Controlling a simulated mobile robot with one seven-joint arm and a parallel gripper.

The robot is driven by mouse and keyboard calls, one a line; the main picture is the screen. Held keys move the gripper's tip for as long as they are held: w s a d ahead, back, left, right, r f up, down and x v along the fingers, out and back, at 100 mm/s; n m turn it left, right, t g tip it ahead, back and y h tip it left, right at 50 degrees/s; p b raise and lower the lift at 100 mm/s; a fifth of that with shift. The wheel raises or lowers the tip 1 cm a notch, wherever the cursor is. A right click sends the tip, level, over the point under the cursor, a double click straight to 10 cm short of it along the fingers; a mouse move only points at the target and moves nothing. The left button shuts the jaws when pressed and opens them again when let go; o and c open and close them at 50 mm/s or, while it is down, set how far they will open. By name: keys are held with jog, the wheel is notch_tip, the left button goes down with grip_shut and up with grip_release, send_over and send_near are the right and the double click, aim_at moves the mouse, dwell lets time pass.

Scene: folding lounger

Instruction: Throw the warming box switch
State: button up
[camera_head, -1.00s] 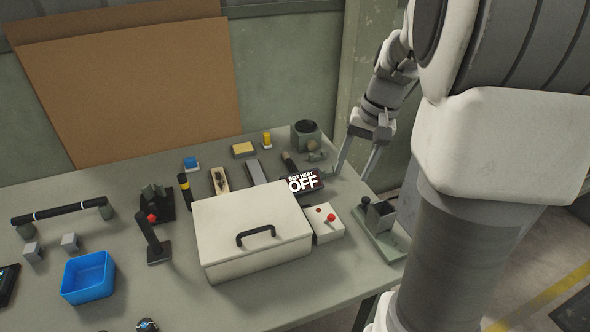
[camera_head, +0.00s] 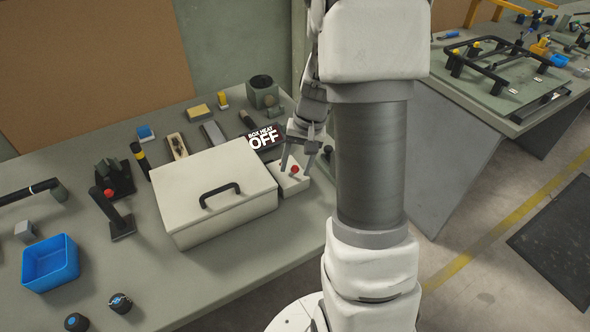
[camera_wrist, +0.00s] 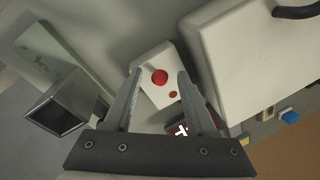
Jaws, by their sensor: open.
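The warming box (camera_head: 215,190) is a white lidded box with a black handle on the bench. A small white switch unit (camera_head: 284,182) with a red knob (camera_head: 295,170) stands at its right side. A sign (camera_head: 264,138) behind it reads "BOX HEAT OFF". My gripper (camera_head: 296,172) is open, above the switch unit. In the wrist view the red knob (camera_wrist: 160,77) shows between and beyond my open fingers (camera_wrist: 158,75), with a smaller red dot (camera_wrist: 173,94) near it. I cannot tell how far the fingertips are from the knob.
A metal block with a square opening (camera_wrist: 62,108) stands on a plate to the left in the wrist view. A red-knobbed lever (camera_head: 110,205) and a blue bin (camera_head: 50,262) are left of the box. Bare bench lies in front of the box.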

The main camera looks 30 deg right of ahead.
jog(key=shift+a+f, duration=0.1)
jog(key=shift+f, duration=0.7)
grip_shut()
